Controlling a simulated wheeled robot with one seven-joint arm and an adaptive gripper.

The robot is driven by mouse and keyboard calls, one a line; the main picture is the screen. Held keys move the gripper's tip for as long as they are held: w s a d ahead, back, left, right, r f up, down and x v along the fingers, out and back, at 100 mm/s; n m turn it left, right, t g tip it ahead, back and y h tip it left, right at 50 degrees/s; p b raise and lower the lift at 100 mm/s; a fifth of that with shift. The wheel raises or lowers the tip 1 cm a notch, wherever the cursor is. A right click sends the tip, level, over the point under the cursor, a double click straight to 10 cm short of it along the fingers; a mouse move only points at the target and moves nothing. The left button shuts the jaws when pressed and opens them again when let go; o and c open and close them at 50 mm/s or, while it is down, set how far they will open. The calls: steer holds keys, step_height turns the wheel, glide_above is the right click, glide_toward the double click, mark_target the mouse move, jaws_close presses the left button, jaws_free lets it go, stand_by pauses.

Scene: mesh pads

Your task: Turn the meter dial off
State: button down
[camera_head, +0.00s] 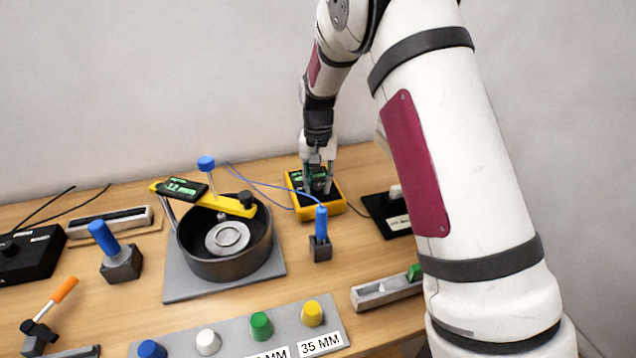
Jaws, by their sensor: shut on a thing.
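The meter (333,208) is a yellow-rimmed box with a dark face, lying on the table at the back, right of centre. A green-lit display shows at its far side, partly covered by my gripper. My gripper (318,185) points straight down over the meter's face, with its fingertips at the middle of it. It is shut on the dial, which is mostly hidden between and behind the fingers. I cannot read the dial's position.
A blue-handled probe (321,222) stands in a dark holder in front of the meter, with a blue cable. A round dark pan (225,262) under a yellow bridge gauge (215,198) stands left. A black device (388,215) lies right. Coloured knobs sit on a grey plate (180,338) in front.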

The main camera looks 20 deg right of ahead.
steer(key=n+b, duration=0.1)
steer(key=n, duration=0.5)
steer(key=shift+n, duration=0.3)
steer(key=n, duration=0.3)
steer(key=shift+n, duration=2.1)
steer(key=c, duration=1.2)
jaws_free()
steer(key=shift+c, duration=0.2)
steer(key=shift+r, duration=0.15)
